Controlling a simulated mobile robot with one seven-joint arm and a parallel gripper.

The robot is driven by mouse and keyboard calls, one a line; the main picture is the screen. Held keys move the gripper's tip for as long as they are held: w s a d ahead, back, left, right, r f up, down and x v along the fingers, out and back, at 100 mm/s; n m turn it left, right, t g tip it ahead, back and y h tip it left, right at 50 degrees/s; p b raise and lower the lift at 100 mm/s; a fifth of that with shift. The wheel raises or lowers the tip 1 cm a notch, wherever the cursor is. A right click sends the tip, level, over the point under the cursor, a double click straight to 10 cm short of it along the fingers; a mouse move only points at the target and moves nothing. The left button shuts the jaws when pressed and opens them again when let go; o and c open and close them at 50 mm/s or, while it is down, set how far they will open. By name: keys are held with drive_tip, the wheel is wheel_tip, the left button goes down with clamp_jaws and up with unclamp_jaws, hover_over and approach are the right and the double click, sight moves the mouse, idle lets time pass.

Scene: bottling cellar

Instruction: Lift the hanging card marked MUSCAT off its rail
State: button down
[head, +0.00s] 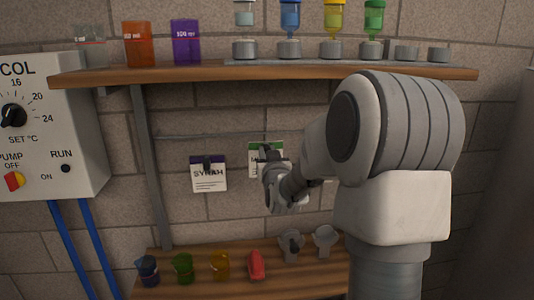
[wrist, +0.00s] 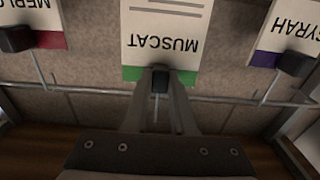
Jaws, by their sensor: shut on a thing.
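The MUSCAT card (wrist: 165,40) is cream with a green band and appears upside down in the wrist view. In the head view, the green-banded card (head: 254,160) is partly hidden behind my gripper (head: 268,170). In the wrist view, my gripper (wrist: 160,82) is shut on the dark tab at the card's green edge. The rail (wrist: 225,100) runs behind the fingers. The card's green band sits closer to the rail than its neighbours' bands do. The fingers hide much of its hook, and I cannot tell whether it touches the rail.
The SYRAH card (head: 208,174) hangs on one side, and a red-banded card (wrist: 40,22) on the other. A wooden shelf (head: 200,73) with bottles is above. A lower bench (head: 200,252) holds cups and a red object (head: 256,266). A control box (head: 50,130) stands left.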

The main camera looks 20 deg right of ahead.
drive_tip(key=b+v, duration=0.3)
drive_tip(key=v, duration=0.5)
drive_tip(key=shift+s, duration=0.3)
idle(0.5)
drive_tip(key=shift+a, duration=0.1)
